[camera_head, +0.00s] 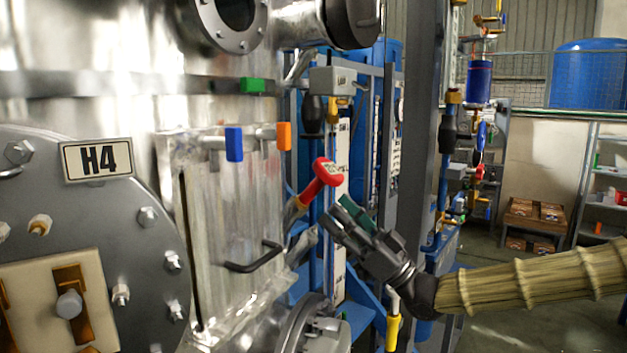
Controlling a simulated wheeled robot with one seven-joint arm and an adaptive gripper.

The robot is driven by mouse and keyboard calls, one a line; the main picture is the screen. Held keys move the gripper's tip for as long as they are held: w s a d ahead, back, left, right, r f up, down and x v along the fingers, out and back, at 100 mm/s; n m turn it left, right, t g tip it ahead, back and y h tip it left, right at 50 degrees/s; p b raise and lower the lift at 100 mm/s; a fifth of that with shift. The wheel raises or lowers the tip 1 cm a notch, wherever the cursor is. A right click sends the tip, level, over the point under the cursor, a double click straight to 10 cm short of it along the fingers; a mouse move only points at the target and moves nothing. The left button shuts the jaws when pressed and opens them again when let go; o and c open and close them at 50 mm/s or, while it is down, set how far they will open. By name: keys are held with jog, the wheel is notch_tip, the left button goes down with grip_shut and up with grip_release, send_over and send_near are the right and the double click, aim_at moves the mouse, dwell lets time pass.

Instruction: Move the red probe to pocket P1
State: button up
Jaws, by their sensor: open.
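A red piece (329,172) with a rounded head and a red stem sits tilted at the right side of the steel vessel; it looks like the red probe. No P1 label is readable.
The vessel carries a blue block (234,144), an orange block (283,136), a green block (252,86) and a black handle (254,258). A grey post (425,110) and pipework stand close behind my gripper. Open floor lies at right.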

aim_at(303, 201)
jog(key=shift+s+x, duration=0.15)
jog(key=shift+x, duration=1.3)
jog(key=shift+s+x, duration=0.1)
jog(key=shift+x, duration=1.35)
jog(key=shift+r, duration=0.15)
jog(key=shift+w, duration=0.1)
grip_shut()
jog(key=shift+d+r, duration=0.1)
jog(key=shift+s+d+r, duration=0.2)
jog(key=shift+d+r, duration=0.1)
jog(key=shift+r, duration=0.1)
jog(key=shift+d+r, duration=0.1)
